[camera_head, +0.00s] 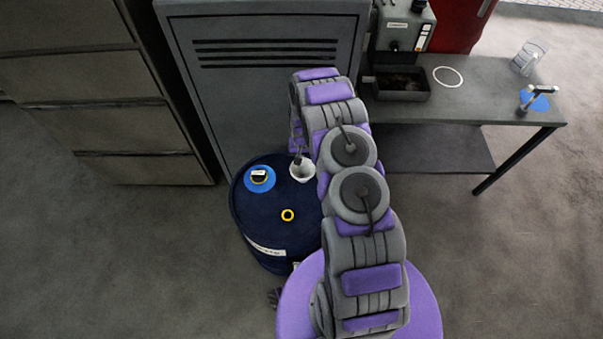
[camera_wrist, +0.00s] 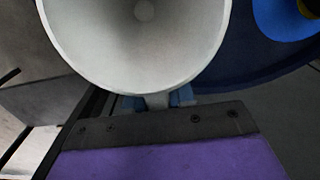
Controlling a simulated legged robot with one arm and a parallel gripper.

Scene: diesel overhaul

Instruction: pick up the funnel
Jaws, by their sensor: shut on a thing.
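The funnel (camera_head: 303,170) is a white cone at the right part of the blue drum's top in the head view. In the wrist view the funnel (camera_wrist: 85,35) fills the upper middle, and I look into its wide mouth. My gripper (camera_wrist: 160,101) is shut on the funnel at its near side, just below the rim. In the head view my gripper (camera_head: 298,158) is small and partly hidden by my arm. I cannot tell whether the funnel touches the drum.
The dark blue drum (camera_head: 265,225) carries a blue disc (camera_head: 261,178) and a yellow ring (camera_head: 288,215). A grey cabinet (camera_head: 265,100) stands behind it. At right, a workbench (camera_head: 480,105) holds a tray (camera_head: 402,95), a white ring (camera_head: 448,77) and a clear jar (camera_head: 528,58).

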